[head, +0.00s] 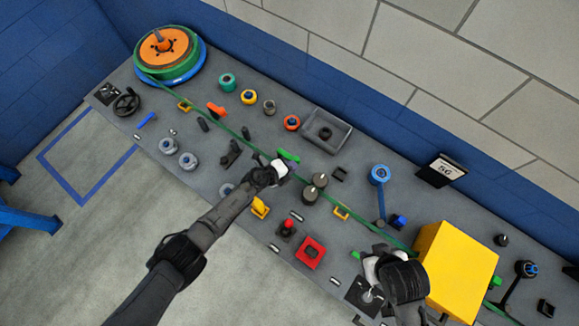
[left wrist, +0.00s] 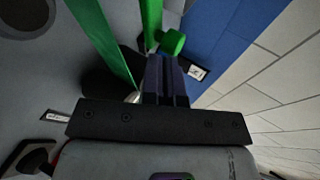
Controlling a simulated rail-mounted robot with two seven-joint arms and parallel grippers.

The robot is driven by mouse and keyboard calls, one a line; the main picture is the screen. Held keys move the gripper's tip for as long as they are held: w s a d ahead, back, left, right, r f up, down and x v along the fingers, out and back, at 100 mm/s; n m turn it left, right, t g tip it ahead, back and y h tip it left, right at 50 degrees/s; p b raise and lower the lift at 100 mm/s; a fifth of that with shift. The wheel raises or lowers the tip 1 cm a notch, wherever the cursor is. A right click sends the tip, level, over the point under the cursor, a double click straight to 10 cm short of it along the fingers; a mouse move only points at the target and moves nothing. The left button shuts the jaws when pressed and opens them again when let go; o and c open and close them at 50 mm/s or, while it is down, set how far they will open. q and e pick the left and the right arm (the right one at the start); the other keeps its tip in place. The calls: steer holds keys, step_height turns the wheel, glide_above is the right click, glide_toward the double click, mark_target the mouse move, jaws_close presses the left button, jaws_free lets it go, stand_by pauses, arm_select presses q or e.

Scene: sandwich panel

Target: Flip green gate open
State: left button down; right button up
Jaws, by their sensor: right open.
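The green gate (head: 288,156) is a small green lever piece at the middle of the grey panel, beside the green strap. In the left wrist view a green knob-like end (left wrist: 172,42) and an upright green bar show just beyond my fingertips. My left gripper (head: 279,170) is right next to the green gate; its dark fingers (left wrist: 166,75) look closed together, with nothing clearly between them. I cannot tell whether they touch the green part. My right gripper (head: 370,288) is open, low over the right part of the panel, near a black plate.
The green strap (head: 225,127) runs from the green and orange reel (head: 167,52) across the panel towards the yellow box (head: 455,268). Several knobs surround this area.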

arm_select(q)
steer(key=shift+d, duration=0.15)
steer(key=p+v, duration=0.6)
steer(key=v, duration=0.8)
steer(key=shift+p, duration=0.3)
steer(key=shift+w, duration=0.1)
